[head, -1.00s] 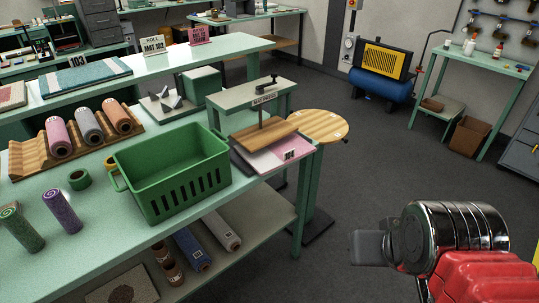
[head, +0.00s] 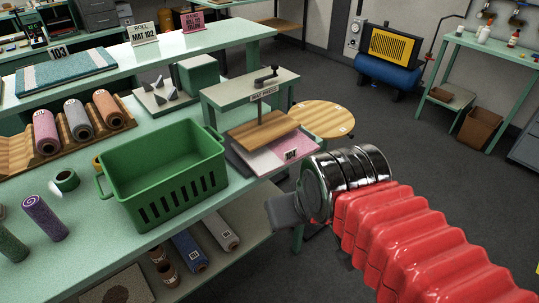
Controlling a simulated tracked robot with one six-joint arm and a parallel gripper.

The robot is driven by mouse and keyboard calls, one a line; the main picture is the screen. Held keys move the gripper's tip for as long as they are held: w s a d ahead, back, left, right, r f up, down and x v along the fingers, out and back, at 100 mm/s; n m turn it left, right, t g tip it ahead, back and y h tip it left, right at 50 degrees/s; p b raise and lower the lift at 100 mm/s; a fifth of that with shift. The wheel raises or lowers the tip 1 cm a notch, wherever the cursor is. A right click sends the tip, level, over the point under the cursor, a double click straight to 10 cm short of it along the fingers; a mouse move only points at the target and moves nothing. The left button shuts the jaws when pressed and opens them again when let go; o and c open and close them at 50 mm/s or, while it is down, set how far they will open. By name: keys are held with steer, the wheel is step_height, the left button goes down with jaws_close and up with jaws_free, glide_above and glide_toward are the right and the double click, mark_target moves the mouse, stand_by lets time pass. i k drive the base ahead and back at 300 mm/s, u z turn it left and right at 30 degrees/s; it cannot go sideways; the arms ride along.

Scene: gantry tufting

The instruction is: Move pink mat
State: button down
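The pink mat (head: 276,160) lies in the mat press (head: 262,128) at the right end of the green workbench. Its front part with a black-and-white label sticks out, and the rest is hidden under the press's wooden plate. A darker layer shows at its left edge. My gripper (head: 284,211) is at the right of the bench, in front of and below the mat, apart from it. Only a grey end piece shows beyond the chrome wrist, so I cannot tell whether its fingers are open or shut.
A green basket (head: 165,180) stands left of the press.

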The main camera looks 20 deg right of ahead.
mark_target(291, 147)
steer(key=u, duration=0.45)
steer(key=i, duration=0.9)
steer(key=u, duration=0.15)
